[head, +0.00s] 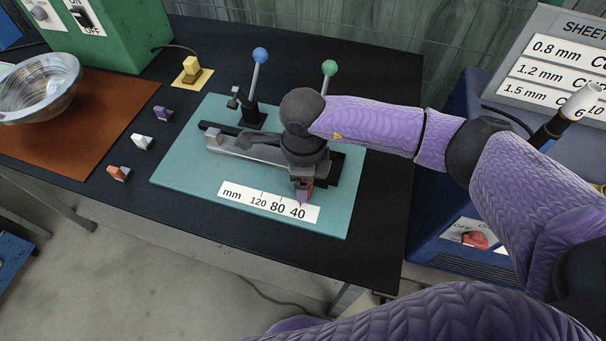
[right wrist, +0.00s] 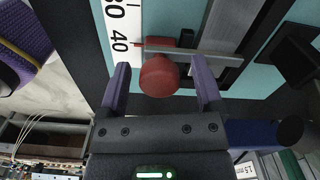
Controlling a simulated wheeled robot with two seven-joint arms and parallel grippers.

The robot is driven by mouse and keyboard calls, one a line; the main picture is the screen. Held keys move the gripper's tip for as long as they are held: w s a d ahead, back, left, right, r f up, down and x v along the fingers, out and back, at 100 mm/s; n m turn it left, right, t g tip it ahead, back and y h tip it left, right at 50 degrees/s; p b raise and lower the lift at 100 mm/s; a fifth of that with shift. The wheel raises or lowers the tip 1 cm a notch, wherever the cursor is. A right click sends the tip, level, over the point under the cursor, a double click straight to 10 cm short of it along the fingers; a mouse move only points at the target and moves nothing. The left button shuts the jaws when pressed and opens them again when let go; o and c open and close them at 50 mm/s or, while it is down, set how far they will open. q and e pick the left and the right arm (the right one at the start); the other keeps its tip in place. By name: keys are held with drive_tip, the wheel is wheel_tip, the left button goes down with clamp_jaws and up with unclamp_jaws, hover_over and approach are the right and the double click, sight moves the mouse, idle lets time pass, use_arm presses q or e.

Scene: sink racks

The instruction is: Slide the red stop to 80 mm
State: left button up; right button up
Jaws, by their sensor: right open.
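The red stop (right wrist: 158,75) has a round red knob and sits on a grey rail (right wrist: 224,22). Its thin pointer is beside the 40 mark on the white mm scale (right wrist: 121,32). In the head view the scale (head: 268,203) reads 120, 80, 40 from left to right, and the red stop (head: 307,184) is mostly hidden behind my gripper near the 40 end. My right gripper (right wrist: 160,80) is open, one finger on each side of the red knob, with visible gaps. It also shows in the head view (head: 303,192). My left gripper is not in view.
The teal base board (head: 190,165) carries a blue-knobbed lever (head: 260,56) and a green-knobbed lever (head: 329,69) behind the rail. A metal bowl (head: 40,88) stands farther left.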

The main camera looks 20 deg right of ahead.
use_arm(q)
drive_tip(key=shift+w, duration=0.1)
use_arm(e)
clamp_jaws()
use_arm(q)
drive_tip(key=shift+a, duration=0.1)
use_arm(e)
drive_tip(key=shift+w+a, duration=0.1)
drive_tip(key=shift+a, duration=0.1)
drive_tip(key=w+a, duration=0.1)
drive_tip(key=w+a+b, duration=0.1)
drive_tip(key=a, duration=0.1)
drive_tip(key=shift+w+a, duration=0.1)
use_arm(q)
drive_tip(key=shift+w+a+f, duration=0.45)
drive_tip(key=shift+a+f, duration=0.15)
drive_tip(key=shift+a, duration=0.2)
use_arm(e)
unclamp_jaws()
